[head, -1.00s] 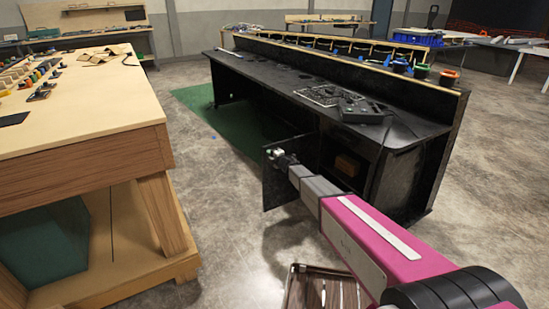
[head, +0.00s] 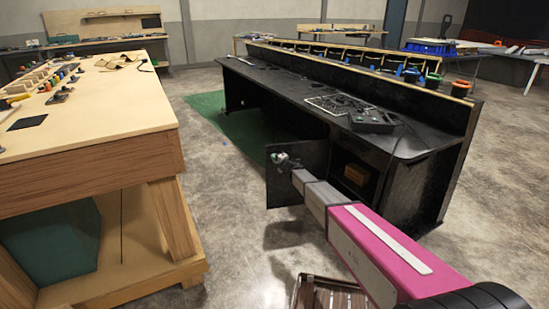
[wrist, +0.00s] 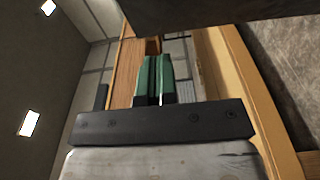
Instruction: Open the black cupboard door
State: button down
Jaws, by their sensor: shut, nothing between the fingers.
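The black cupboard door (head: 292,186) is on the front of the black console, in the middle of the head view. It stands swung out from the console, and the dark cupboard interior (head: 342,180) shows to its right. My gripper (head: 278,158) is at the door's upper outer part, in front of its face in the head view. Whether it touches the door I cannot tell. In the wrist view its green fingers (wrist: 155,78) are together with nothing between them. A dark panel crosses the top of the wrist view; I cannot tell if it is the door.
A brown box (head: 355,175) sits inside the cupboard. The black console (head: 300,85) carries a control panel. A wooden workbench (head: 90,140) stands at left. Bare concrete floor (head: 230,220) lies between bench and console. A slatted wooden stool-like thing (head: 330,293) is at the bottom.

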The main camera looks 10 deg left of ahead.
jog(key=s+d, duration=0.5)
jog(key=s, duration=0.5)
jog(key=s+d+m+h, duration=0.4)
jog(key=d+m+h, duration=0.3)
jog(key=d, duration=0.7)
jog(key=s+d+m+h, duration=0.45)
jog(key=d+m, duration=0.45)
jog(key=d, duration=0.6)
jog(key=s+d+m+g+h, duration=0.1)
jog(key=s+d+m+g, duration=0.4)
jog(key=s, duration=0.8)
jog(key=s+d+r+m+g, duration=0.1)
jog(key=s+d+m+g, duration=0.5)
jog(key=s, duration=0.8)
jog(key=d+g, duration=0.1)
jog(key=d, duration=0.2)
jog(key=shift+d+h, duration=0.15)
jog(key=shift+h, duration=0.2)
